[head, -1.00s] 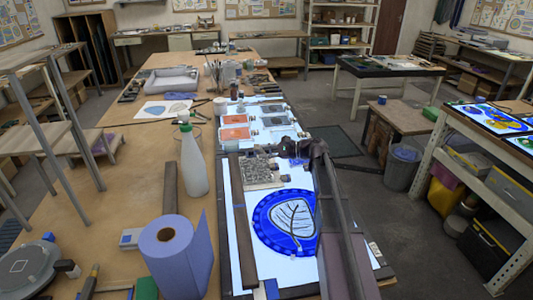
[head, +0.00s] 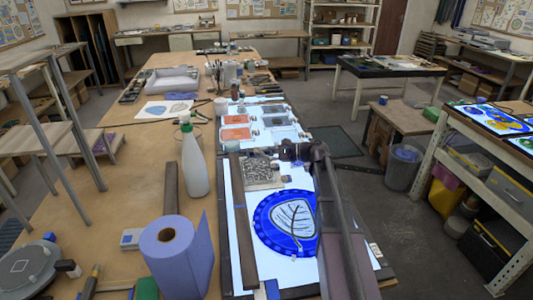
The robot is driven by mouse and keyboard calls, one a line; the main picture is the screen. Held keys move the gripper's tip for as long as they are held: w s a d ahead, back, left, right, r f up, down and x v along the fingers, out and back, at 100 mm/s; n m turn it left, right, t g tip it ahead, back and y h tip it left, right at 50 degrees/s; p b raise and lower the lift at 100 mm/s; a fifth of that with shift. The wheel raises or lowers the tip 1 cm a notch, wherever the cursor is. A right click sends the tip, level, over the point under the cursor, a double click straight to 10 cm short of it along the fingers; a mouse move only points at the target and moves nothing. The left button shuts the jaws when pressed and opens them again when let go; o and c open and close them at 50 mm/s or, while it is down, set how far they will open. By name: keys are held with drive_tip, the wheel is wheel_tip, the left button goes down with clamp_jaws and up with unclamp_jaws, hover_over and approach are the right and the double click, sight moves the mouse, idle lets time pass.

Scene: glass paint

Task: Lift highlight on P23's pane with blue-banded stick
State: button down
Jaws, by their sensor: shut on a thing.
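A round pane with a deep blue border and a pale leaf with dark veins (head: 263,222) lies on the lit white panel; no P23 label can be read. My gripper (head: 290,152) is beyond the pane's far edge, above the light table near a grey speckled sheet (head: 262,172). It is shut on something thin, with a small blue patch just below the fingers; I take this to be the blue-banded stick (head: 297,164). Its tip is too small to make out. My arm covers the pane's right edge.
A dark wooden bar (head: 242,225) lies along the panel's left side. A white bottle (head: 194,165) and a blue paper roll (head: 176,255) stand left of it. Trays with orange and grey contents (head: 236,134) lie beyond.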

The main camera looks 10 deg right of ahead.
drive_tip(key=shift+s+a, duration=0.1)
drive_tip(key=shift+s, duration=0.2)
drive_tip(key=shift+w, duration=0.2)
drive_tip(key=shift+w+a, duration=0.35)
drive_tip(key=shift+w, duration=0.5)
drive_tip(key=shift+s, duration=0.15)
idle(0.4)
drive_tip(key=shift+s, duration=0.9)
drive_tip(key=shift+r+p, duration=2.5)
drive_tip(key=shift+r, duration=0.05)
